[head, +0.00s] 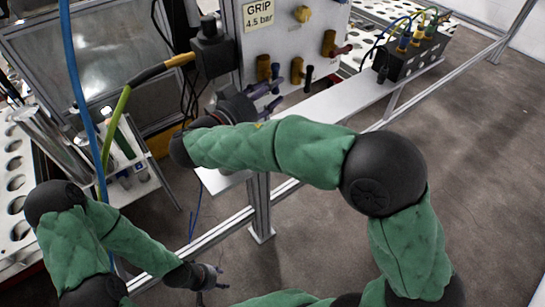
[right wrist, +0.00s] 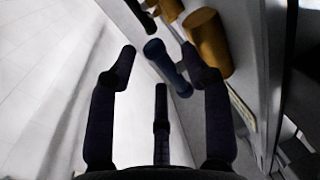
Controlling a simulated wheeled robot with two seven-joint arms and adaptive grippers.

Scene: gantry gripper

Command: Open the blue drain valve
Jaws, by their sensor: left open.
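The panel (head: 285,40) carries several brass valve bodies. In the right wrist view a blue handle (right wrist: 168,66) stands beside a brass body (right wrist: 208,45); it appears to be the drain valve, though no label for it is readable. My right gripper (head: 270,95) is at the left brass valve (head: 263,67) in the head view. Its fingers (right wrist: 158,55) are spread, with the blue handle between and just beyond their tips; contact cannot be told. My left gripper (head: 216,278) is open and empty, low at the bottom left, far from the panel.
Other brass valves have a dark handle (head: 308,74) and a red handle (head: 343,49). A white shelf (head: 335,100) runs below the panel, with a black connector box (head: 412,57) on it. A blue hose (head: 72,65) hangs at left. The floor (head: 480,150) at right is clear.

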